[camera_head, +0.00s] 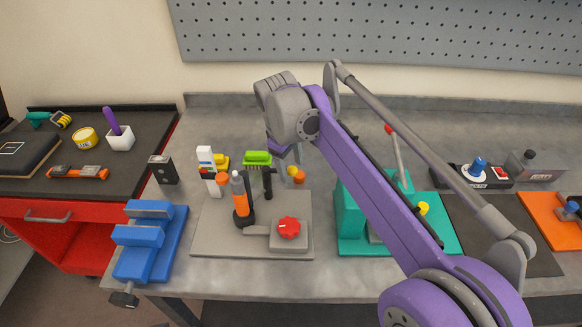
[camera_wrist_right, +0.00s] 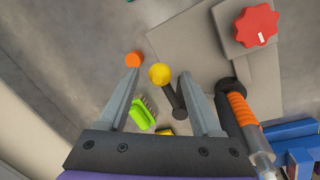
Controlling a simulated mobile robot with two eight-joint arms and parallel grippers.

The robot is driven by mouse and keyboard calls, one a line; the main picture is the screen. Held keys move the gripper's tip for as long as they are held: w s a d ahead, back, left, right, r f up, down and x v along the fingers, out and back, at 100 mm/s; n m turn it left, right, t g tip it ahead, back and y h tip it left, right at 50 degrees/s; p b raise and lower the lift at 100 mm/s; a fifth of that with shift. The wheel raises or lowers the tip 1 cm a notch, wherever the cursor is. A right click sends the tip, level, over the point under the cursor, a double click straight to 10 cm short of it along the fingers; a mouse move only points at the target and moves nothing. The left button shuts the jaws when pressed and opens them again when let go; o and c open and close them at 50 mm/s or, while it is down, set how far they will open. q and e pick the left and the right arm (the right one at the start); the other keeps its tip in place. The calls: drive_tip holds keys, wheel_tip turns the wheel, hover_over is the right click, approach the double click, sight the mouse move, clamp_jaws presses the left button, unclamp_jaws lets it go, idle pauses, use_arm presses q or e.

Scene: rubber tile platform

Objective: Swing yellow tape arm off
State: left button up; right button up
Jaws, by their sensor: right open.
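My right gripper (camera_wrist_right: 159,73) is open; in the wrist view its two fingers stand on either side of a round yellow end piece (camera_wrist_right: 160,74) with a dark stem (camera_wrist_right: 175,102). I cannot tell whether they touch it. An orange round piece (camera_wrist_right: 134,60) lies at the left fingertip. In the head view the yellow piece (camera_head: 292,170) and the orange piece (camera_head: 299,178) show just below my right wrist, which partly hides the gripper (camera_head: 287,152). No label tells which part is the tape arm. My left gripper is not in view.
A blue vise (camera_head: 145,235) is left, a teal fixture (camera_head: 350,215) right. A yellow tape roll (camera_head: 85,138) lies on the red cart.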

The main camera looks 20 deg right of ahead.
drive_tip(key=shift+f, duration=0.3)
clamp_jaws()
idle(1.3)
